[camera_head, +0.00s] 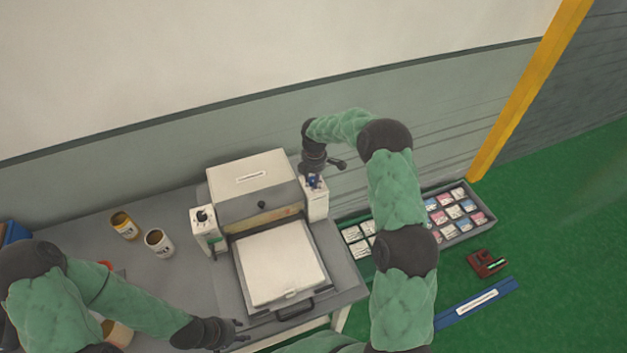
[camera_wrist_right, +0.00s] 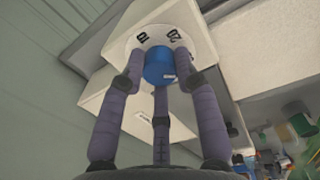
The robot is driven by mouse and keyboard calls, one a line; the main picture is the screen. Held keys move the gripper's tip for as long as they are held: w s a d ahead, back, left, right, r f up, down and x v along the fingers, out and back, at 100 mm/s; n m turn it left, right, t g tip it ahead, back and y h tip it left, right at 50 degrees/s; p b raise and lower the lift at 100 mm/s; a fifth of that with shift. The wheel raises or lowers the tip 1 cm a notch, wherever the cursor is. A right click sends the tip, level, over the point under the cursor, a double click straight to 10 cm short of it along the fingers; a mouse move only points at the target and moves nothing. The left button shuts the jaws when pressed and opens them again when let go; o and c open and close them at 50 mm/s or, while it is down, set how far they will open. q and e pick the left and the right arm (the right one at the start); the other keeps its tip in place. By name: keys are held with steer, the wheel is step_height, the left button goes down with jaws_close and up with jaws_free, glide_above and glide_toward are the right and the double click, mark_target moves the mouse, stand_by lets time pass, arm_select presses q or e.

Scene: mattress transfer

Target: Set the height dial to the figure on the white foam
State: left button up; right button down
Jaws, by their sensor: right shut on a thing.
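The height dial has a blue knob (camera_wrist_right: 160,66) on a round white face (camera_wrist_right: 128,43), with black figures that look like 10 and 20 near its top. It sits on a white post (camera_head: 316,203) right of the press. In the right wrist view my right gripper (camera_wrist_right: 161,80) has its fingers around the knob, shut on it. It also shows in the head view (camera_head: 313,178). The white foam (camera_head: 280,262) lies flat on the tray in front of the press; I cannot read a figure on it. My left gripper (camera_head: 237,335) hangs near the table's front edge, apart from the foam; its opening is unclear.
The press (camera_head: 253,186) stands behind the foam. A second white post with a black knob (camera_head: 203,216) is on its left. Two cans (camera_head: 124,225) (camera_head: 159,242) stand on the grey table. A tray of small cards (camera_head: 455,214) lies to the right.

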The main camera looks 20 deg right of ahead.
arm_select(q)
steer(key=shift+f, duration=0.2)
arm_select(e)
steer(key=shift+s+f+n, duration=0.1)
steer(key=shift+n, duration=0.5)
steer(key=c, duration=0.9)
jaws_free()
step_height(320, 180, up, 12)
steer(key=shift+s, duration=0.15)
